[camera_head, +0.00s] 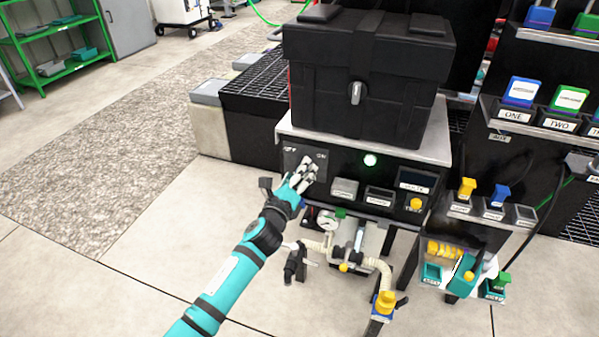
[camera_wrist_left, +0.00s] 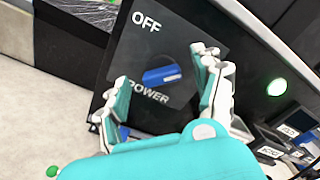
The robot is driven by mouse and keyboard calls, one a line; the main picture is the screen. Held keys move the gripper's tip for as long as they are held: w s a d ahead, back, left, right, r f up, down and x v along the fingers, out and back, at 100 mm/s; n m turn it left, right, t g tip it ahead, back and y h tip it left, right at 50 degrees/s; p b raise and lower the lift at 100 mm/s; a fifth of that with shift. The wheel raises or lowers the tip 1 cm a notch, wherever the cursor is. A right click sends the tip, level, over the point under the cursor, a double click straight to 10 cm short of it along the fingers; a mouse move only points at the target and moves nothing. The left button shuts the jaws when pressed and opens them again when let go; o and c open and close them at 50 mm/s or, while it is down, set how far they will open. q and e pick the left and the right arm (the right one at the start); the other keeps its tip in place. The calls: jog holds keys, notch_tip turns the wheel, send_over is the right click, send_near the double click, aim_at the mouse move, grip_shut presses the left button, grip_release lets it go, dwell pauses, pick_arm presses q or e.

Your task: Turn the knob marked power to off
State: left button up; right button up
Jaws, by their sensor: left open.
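The power knob (camera_wrist_left: 162,75) is blue and sits on a dark panel (camera_wrist_left: 185,40) marked OFF above it and POWER below it in the left wrist view. In the head view the knob is hidden behind my left gripper (camera_head: 305,172). My left gripper also shows in the left wrist view (camera_wrist_left: 165,85). It is open, with one finger on each side of the knob in the picture. I cannot tell whether either finger touches the knob. A green light (camera_head: 370,160) glows on the panel right of the gripper. My right gripper is not in view.
A large black case (camera_head: 330,85) stands on the bench above the panel. Labelled boxes (camera_head: 344,188), a yellow knob (camera_head: 416,204) and a gauge with pipes (camera_head: 328,221) lie right of and below the gripper. Open floor (camera_head: 110,220) is at the left.

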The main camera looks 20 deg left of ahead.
pick_arm(q)
jog(key=shift+w, duration=0.85)
jog(key=shift+c, duration=0.2)
jog(key=c, duration=1.1)
